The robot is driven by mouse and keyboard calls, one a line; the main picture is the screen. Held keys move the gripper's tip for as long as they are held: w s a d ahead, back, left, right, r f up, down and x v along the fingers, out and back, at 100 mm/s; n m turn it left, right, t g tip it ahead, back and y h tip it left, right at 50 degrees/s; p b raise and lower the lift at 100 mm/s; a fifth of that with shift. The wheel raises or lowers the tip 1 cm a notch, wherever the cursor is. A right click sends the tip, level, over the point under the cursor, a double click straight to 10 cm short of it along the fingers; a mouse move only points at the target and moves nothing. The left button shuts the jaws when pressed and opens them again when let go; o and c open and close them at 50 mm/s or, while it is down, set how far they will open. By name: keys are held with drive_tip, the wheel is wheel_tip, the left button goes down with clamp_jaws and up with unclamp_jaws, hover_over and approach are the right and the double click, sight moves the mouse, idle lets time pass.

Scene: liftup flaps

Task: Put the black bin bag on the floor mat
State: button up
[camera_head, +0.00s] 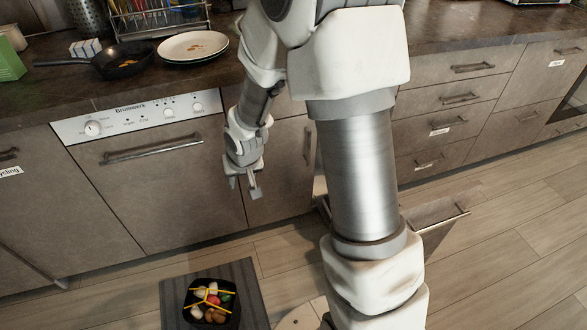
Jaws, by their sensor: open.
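The black bin bag (212,318) is at the bottom of the head view, with yellow ties across its open top and several small white, brown, green and red items inside. It rests on the dark grey floor mat (253,288), which runs off the bottom edge of the picture. My gripper (244,188) points down in front of the cabinet fronts, above and apart from the bag. Its fingers are spread, with nothing between them.
A dishwasher front (150,190) and cabinets stand behind the mat. A pulled-out drawer front (433,213) with a handle juts out right of my arm. The counter holds a black pan (124,60), plates (192,46) and a dish rack. Wooden floor at right is clear.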

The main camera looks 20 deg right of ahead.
drive_tip(key=s+d+r+h, duration=0.1)
drive_tip(key=s+d+r, duration=0.1)
drive_tip(key=s+r, duration=0.45)
drive_tip(key=s+d+r, duration=0.2)
drive_tip(key=s+r, duration=0.1)
drive_tip(key=r, duration=0.7)
drive_tip(key=s+r+n+t, duration=0.1)
drive_tip(key=s+r, duration=0.5)
drive_tip(key=s, duration=0.6)
drive_tip(key=shift+s+d+r, duration=0.2)
drive_tip(key=shift+s+r, duration=0.2)
drive_tip(key=shift+r, duration=0.1)
wheel_tip(320, 180, up, 24)
drive_tip(key=p, duration=2.3)
drive_tip(key=shift+f+p, duration=0.2)
drive_tip(key=shift+p, duration=0.2)
